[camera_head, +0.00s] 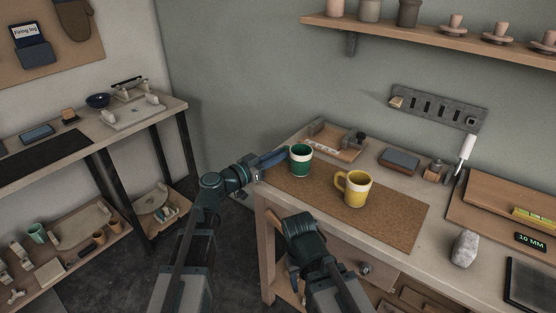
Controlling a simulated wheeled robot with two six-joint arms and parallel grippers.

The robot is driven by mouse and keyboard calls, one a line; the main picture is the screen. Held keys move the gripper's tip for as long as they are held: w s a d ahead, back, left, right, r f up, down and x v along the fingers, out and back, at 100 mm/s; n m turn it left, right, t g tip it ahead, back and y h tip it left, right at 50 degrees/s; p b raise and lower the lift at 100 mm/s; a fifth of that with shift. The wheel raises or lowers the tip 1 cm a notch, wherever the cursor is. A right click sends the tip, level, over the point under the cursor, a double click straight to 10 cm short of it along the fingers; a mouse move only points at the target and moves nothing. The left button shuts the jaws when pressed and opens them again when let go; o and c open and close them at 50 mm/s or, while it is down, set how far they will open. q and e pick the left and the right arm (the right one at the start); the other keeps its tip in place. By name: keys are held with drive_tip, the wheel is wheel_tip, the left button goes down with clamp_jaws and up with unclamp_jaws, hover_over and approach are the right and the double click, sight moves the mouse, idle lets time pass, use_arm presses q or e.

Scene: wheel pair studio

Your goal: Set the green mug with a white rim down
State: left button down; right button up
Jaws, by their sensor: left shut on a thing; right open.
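The green mug with a white rim (300,163) is upright at the back left of the brown cork mat (395,225). My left gripper (281,157) reaches in from the left and is shut on the mug at its left side. The exact grip is too small to make out. I cannot tell whether the mug's base touches the mat or is just above it. My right gripper (291,272) is open and empty, low in front of the table's front left edge; its fingers are partly hidden.
A yellow mug (355,190) stands on the mat, right of the green mug, handle to the left. A wooden tray (338,142) lies behind the green mug. A grey stone-like lump (464,249) stands right of the mat. The mat's front right part is clear.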

use_arm(q)
drive_tip(key=shift+f, duration=0.15)
drive_tip(key=c, duration=0.9)
unclamp_jaws()
drive_tip(key=shift+r, duration=0.2)
drive_tip(key=shift+s+a+r, duration=0.1)
drive_tip(key=shift+s+a, duration=0.05)
drive_tip(key=v, duration=1.1)
drive_tip(key=shift+s+a, duration=0.2)
drive_tip(key=shift+s, duration=0.05)
